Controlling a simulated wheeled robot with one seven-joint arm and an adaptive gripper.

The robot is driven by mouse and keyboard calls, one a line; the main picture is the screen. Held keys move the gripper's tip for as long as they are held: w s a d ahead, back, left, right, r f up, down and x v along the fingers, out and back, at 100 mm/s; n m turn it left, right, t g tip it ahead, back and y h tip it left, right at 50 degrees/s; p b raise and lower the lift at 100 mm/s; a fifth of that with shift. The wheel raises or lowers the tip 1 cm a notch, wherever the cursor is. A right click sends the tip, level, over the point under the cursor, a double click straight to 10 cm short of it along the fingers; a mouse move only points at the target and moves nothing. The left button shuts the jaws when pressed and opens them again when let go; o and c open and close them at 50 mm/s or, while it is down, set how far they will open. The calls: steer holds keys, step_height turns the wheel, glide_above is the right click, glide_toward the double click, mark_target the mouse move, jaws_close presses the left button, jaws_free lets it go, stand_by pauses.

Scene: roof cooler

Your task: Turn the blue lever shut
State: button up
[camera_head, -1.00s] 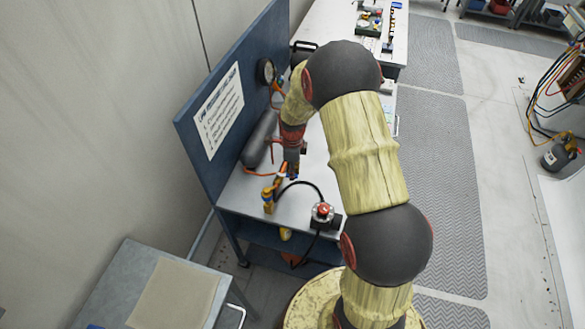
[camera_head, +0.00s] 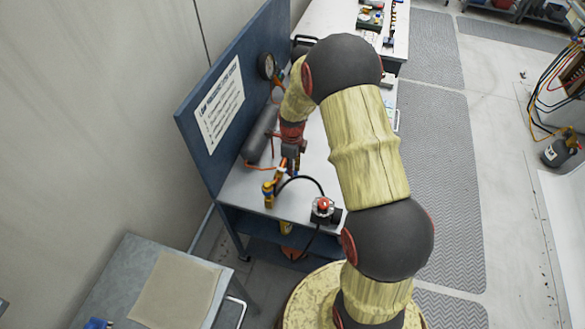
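My gripper (camera_head: 290,160) points down over the steel bench top (camera_head: 240,190), close to a brass-yellow fitting (camera_head: 268,193). Small blue parts show at the fitting's upper end, close to my gripper, but they are too small to tell which is the blue lever or how it is turned. My fingers are small and partly hidden by my wrist, so I cannot tell whether they are open or touching anything. An orange hose runs from the fitting area toward a dark grey cylinder (camera_head: 261,136) behind it.
A blue back panel (camera_head: 190,125) with a white sign (camera_head: 220,106) and a round gauge (camera_head: 267,66) stands at the bench's left. A red button box (camera_head: 323,207) with a black cable sits at the front right. A grey cart (camera_head: 115,262) stands at lower left. Grey mats cover the floor at right.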

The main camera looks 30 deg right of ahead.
steer(key=o, duration=0.3)
steer(key=shift+o, duration=0.2)
step_height(320, 180, up, 12)
stand_by(0.6)
stand_by(0.4)
